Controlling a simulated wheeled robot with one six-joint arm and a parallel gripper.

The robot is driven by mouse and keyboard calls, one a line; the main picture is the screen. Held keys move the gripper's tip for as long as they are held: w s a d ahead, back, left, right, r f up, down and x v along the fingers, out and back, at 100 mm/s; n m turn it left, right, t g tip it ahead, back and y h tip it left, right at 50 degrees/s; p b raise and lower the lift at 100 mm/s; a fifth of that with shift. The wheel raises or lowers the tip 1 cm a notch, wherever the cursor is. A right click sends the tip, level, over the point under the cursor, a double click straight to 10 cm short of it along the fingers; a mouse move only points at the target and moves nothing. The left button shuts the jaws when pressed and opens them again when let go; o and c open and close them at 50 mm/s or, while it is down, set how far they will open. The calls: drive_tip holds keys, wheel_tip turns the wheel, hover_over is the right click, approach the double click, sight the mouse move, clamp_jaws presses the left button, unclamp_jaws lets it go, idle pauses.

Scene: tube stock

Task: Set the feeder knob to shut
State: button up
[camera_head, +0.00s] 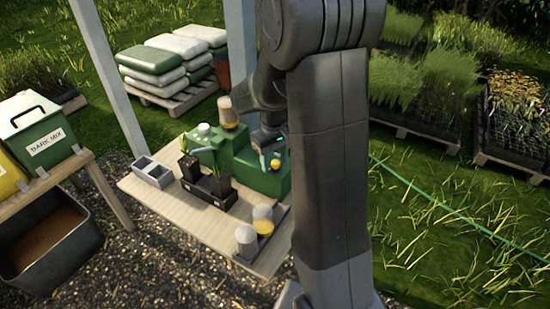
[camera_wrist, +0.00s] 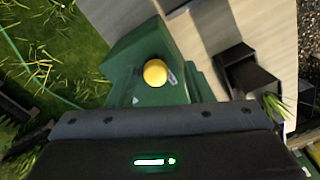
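The green feeder (camera_head: 262,183) stands on the wooden table, partly behind my arm in the head view. Its round yellow knob (camera_head: 276,164) is on the face of the green box; it also shows in the wrist view (camera_wrist: 155,72), seen nearly face on. A small white mark and a greyish mark lie on the green face beside the knob; I cannot read which setting it has. My gripper (camera_head: 268,140) is close to the knob, apart from it as far as I can see. Its fingertips are hidden by the dark housing in the wrist view.
A dark planter (camera_head: 207,190) with seedlings, a grey divided tray (camera_head: 152,172) and two cups (camera_head: 246,235) (camera_head: 263,219) stand on the table (camera_head: 190,225). A clear-sided container (camera_head: 228,112) rises above the feeder. A white post (camera_head: 110,75) stands at the table's back left.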

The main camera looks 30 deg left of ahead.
sight(275, 163)
wheel_tip(275, 163, up, 14)
idle(0.6)
drive_tip(key=shift+f, duration=0.2)
drive_tip(key=f, duration=0.9)
drive_tip(key=w+f, duration=0.1)
drive_tip(key=f, duration=0.3)
drive_tip(key=shift+f, duration=0.3)
drive_tip(key=shift+w, duration=0.5)
drive_tip(key=shift+d, duration=0.15)
